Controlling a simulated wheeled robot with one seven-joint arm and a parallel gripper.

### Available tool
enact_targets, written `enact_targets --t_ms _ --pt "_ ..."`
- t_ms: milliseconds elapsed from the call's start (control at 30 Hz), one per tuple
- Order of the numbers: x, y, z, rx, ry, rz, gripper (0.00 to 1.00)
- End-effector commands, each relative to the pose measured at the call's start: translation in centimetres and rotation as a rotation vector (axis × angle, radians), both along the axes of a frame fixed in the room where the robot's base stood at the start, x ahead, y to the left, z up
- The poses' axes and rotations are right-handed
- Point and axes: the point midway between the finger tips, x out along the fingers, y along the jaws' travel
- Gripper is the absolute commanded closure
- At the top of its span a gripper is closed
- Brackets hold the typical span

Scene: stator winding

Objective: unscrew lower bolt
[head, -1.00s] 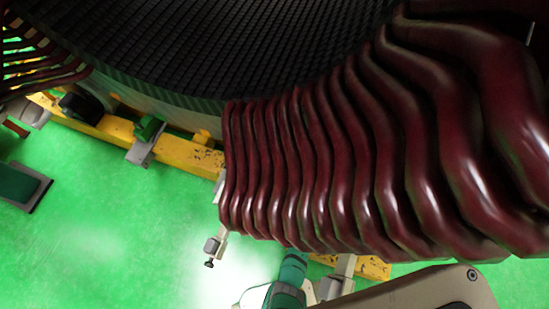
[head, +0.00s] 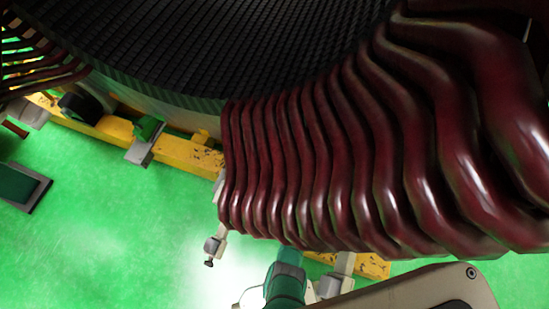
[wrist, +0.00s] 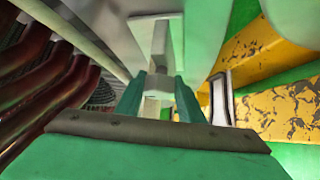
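In the wrist view, my gripper (wrist: 160,85) points forward with its two green fingers apart. A pale blocky piece (wrist: 158,83) stands between the fingertips, under a pale bracket (wrist: 150,32). I cannot tell whether the fingers touch this piece or whether it is the lower bolt. In the head view, a dark-tipped bolt (head: 209,263) sticks out at the lower end of a pale bracket (head: 214,244), left of the coils. My fingertips are hidden in the head view; only teal and pale parts of my arm show at the bottom.
Thick dark red coils (head: 330,190) hang from the black stator core (head: 220,50). A worn yellow beam (head: 185,153) runs below it and shows close on the right in the wrist view (wrist: 280,112).

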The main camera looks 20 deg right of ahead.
Motion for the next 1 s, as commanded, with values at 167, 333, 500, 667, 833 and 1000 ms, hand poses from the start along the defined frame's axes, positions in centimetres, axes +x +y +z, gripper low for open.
enact_targets --t_ms 167,333,500,667,833,1000 --pt "-0.04 -0.03 -0.04 -0.009 0.007 -0.001 0.88" --pt "0.0 -0.01 0.08 -0.05 0.032 -0.001 0.88" --pt "0.04 0.0 0.18 -0.125 0.081 -0.002 0.88" --pt "0.07 0.02 0.22 -0.208 0.136 -0.002 0.88" --pt "0.1 0.02 0.28 -0.287 0.188 -0.002 0.88" --pt "0.16 -0.02 0.33 -0.352 0.233 -0.003 0.88"
